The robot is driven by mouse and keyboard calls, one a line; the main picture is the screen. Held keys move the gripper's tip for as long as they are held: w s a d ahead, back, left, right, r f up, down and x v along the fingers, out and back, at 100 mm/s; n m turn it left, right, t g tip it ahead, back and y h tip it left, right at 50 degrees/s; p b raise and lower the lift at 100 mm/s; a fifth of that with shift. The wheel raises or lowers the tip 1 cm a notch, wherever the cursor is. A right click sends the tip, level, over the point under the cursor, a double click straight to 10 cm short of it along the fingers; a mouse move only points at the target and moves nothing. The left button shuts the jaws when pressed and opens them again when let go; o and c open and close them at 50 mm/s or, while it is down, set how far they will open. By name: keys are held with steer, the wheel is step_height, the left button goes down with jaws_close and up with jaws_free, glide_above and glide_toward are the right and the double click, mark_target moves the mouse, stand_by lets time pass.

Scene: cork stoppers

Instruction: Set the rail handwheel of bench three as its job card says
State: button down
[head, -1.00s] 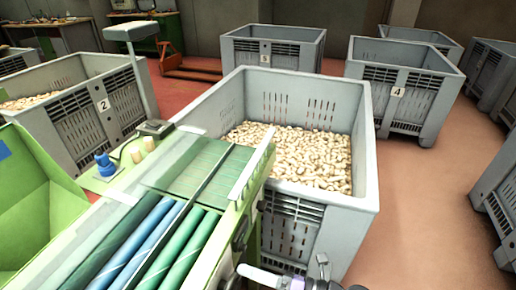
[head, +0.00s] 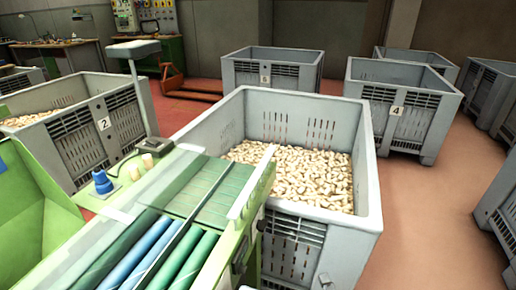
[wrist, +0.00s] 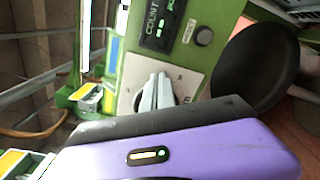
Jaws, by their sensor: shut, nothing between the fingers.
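In the wrist view my gripper (wrist: 156,92) shows as two light grey fingers close together, beyond its purple body. They are in front of a pale plate (wrist: 186,80) on a green panel; I cannot tell whether they touch it. A large dark round disc (wrist: 255,66) stands to their right, apart from them. It may be a handwheel, but no marks on it are readable. A black display labelled COUNT (wrist: 158,24) and a round button (wrist: 204,36) are above. No job card is readable.
In the head view a green roller machine (head: 190,215) fills the lower left. A grey crate (head: 367,180) of corks stands beside it. A green bench (head: 172,50) is at the back. Red floor (head: 440,220) is clear at right.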

steer(key=v, duration=0.6)
steer(key=shift+w+r, duration=0.1)
steer(key=w+d+r+m+t, duration=0.35)
steer(key=r+m+t, duration=0.25)
steer(key=r, duration=0.3)
steer(key=s+d+r+m+t+h, duration=0.45)
steer(key=s+d+m+t, duration=0.2)
steer(key=m, duration=0.45)
steer(key=s+d+f+m+g+h+p, duration=0.1)
steer(key=s+d+m+g+h, duration=0.1)
steer(key=s+m+h, duration=0.4)
steer(key=s+d+f+m+g+h+p, duration=0.1)
steer(key=s+d+m+h, duration=0.3)
steer(key=s+m, duration=1.1)
steer(key=s+f+g+h, duration=0.1)
steer(key=s+h, duration=0.1)
steer(key=s, duration=0.3)
steer(key=shift+s, duration=0.15)
